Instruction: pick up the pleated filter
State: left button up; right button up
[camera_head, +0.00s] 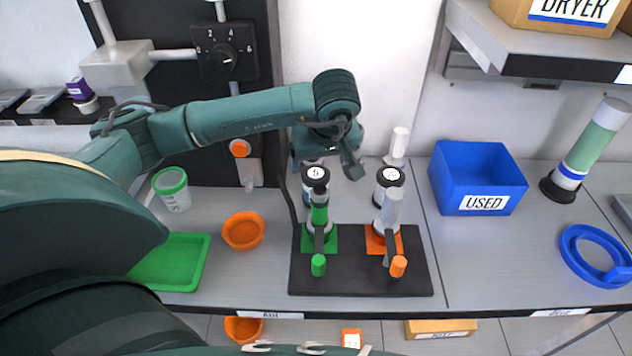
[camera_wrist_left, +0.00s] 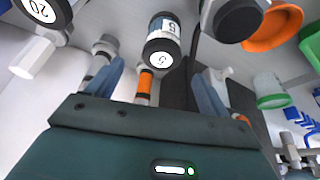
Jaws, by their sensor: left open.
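I cannot pick out the pleated filter for certain. A small white cylinder on a wider foot (camera_head: 398,145) stands at the back, just right of my left gripper. A white faceted piece (camera_wrist_left: 34,56) shows at the left of the left wrist view and may be the same thing. My left gripper (camera_head: 330,160) is open, pointing down behind and above the left black-topped canister (camera_head: 316,174). In the left wrist view its fingers (camera_wrist_left: 160,62) stand apart, with that canister (camera_wrist_left: 163,40) beyond them. I see nothing held. My right gripper is not in view.
A second canister (camera_head: 390,178) stands to the right. Green and orange valves stand on a black base plate (camera_head: 360,284). An orange bowl (camera_head: 243,232), green tray (camera_head: 168,262) and white cup (camera_head: 173,192) are left. A blue USED bin (camera_head: 478,170) and blue ring (camera_head: 572,255) are right.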

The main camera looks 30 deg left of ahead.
aim_at(316, 173)
pick_arm(q)
jog(key=p+x, duration=0.1)
jog(key=x, duration=0.8)
jog(key=shift+a+f+p, duration=0.15)
jog(key=shift+p, duration=0.25)
jog(key=c, duration=1.1)
